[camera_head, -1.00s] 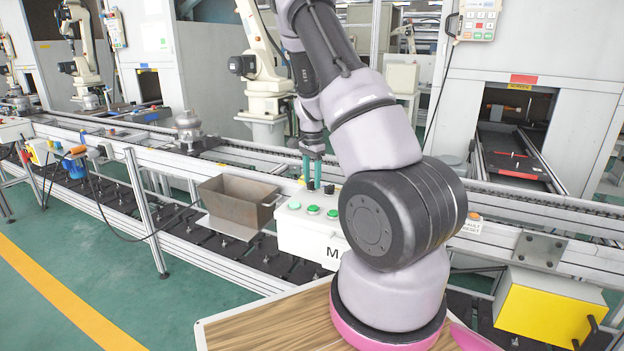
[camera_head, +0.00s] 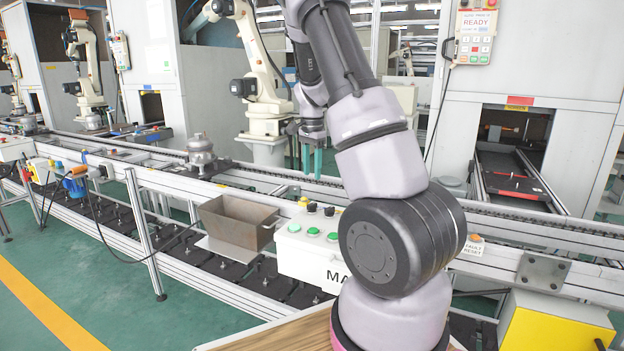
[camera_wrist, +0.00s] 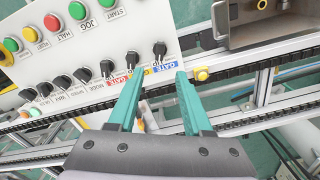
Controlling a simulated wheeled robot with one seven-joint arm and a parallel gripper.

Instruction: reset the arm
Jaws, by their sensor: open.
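My gripper (camera_head: 312,160) hangs fingers down in the head view, above the conveyor rail and the back edge of the white control box (camera_head: 308,258). Its two green fingers are apart with nothing between them. In the wrist view my gripper (camera_wrist: 155,92) is open and empty. Its left fingertip lies in the picture close to the black knobs on the control box (camera_wrist: 100,40). The box carries green, red and yellow buttons and a row of black knobs. I cannot tell any contact between finger and knob.
A brown metal bin (camera_head: 238,222) hangs beside the control box, also at the wrist view's top right (camera_wrist: 272,22). A compressor part (camera_head: 200,152) stands on the conveyor at left. A white robot arm (camera_head: 262,85) stands behind. A yellow box (camera_head: 555,322) is at lower right.

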